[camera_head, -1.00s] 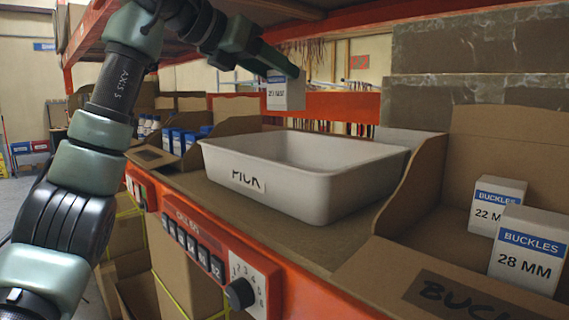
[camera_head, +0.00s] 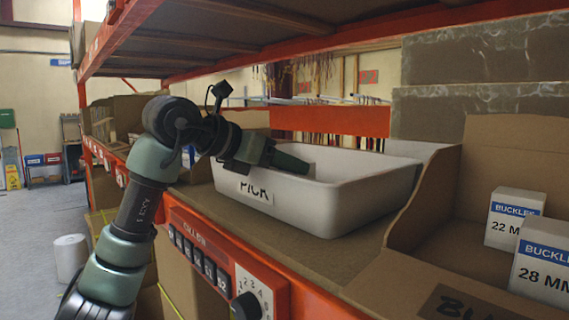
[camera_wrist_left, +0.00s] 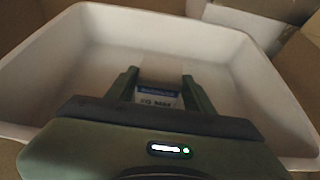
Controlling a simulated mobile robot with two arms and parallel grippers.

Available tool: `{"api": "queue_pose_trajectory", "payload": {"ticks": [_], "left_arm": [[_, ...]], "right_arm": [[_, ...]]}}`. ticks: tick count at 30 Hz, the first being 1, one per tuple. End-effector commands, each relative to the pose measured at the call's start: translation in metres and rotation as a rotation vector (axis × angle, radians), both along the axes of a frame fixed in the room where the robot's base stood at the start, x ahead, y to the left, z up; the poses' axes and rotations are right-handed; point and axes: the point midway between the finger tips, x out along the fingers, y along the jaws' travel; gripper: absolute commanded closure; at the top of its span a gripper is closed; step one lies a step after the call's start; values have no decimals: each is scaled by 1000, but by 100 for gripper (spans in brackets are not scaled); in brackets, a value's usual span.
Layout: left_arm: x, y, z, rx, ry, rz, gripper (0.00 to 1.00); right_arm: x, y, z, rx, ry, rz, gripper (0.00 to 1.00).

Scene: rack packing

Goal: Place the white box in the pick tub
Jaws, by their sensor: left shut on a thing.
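The white pick tub (camera_head: 345,205) stands on the shelf, with a PICK label on its front wall. It also fills much of the left wrist view (camera_wrist_left: 215,48). My left gripper (camera_head: 300,166) reaches over the tub's near left rim and points down into it. In the left wrist view its two fingers (camera_wrist_left: 160,88) are shut on a small white box (camera_wrist_left: 160,100) with a blue band and a blurred size in MM. The box is within the tub's walls; I cannot tell whether it touches the floor. In the head view the tub's wall mostly hides it. My right gripper is not in view.
Two white buckles boxes, marked 22 MM (camera_head: 513,218) and 28 MM (camera_head: 543,270), sit in a cardboard bin (camera_head: 425,215) right of the tub. An upper shelf (camera_head: 250,40) hangs above. A control panel with a dial (camera_head: 247,305) is on the orange front beam.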

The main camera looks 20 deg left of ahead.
Motion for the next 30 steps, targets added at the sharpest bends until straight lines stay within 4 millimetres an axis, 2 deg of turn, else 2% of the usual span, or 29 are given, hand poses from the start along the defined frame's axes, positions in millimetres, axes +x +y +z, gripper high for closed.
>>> {"api": "queue_pose_trajectory", "payload": {"ticks": [6, 7, 9, 21, 25, 30], "left_arm": [[0, 0, -2, -1, -1, 0, 96], [0, 0, -2, 1, 1, 0, 45], [0, 0, -2, 1, 1, 0, 26], [-2, 2, 1, 0, 0, 1, 26], [-16, 12, 8, -1, -3, 3, 26], [-45, 31, 22, 0, -3, 4, 26]], "right_arm": [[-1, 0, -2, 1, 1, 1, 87], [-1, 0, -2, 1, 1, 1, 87], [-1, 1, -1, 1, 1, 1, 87], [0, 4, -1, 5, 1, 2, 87], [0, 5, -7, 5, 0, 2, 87], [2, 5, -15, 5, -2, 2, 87]]}}
